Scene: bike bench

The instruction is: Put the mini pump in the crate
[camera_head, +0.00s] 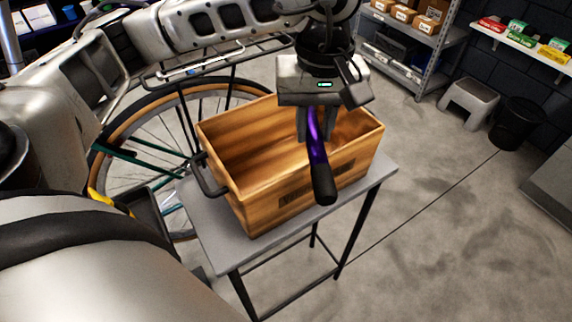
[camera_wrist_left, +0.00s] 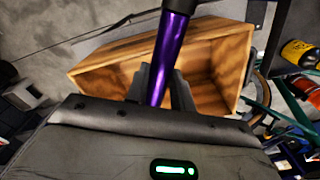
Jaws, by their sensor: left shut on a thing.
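The mini pump (camera_head: 318,150) is a purple metallic tube with a black end. My left gripper (camera_head: 316,133) is shut on its purple barrel, above the crate. The wooden crate (camera_head: 262,207) is an open box with a dark label on its front and a dark handle at its left end. In the head view the pump's black end overlaps the crate's front wall. In the left wrist view the pump (camera_wrist_left: 170,50) stands between the two fingers, with the crate (camera_wrist_left: 100,85) behind it. My right gripper is not in view.
The crate stands on a small grey table (camera_head: 215,222) with dark legs. A bicycle wheel (camera_head: 125,130) is close behind on the left. A grey stool (camera_head: 469,103), a black bin (camera_head: 517,123) and shelves with boxes stand at the back right. The floor at right is clear.

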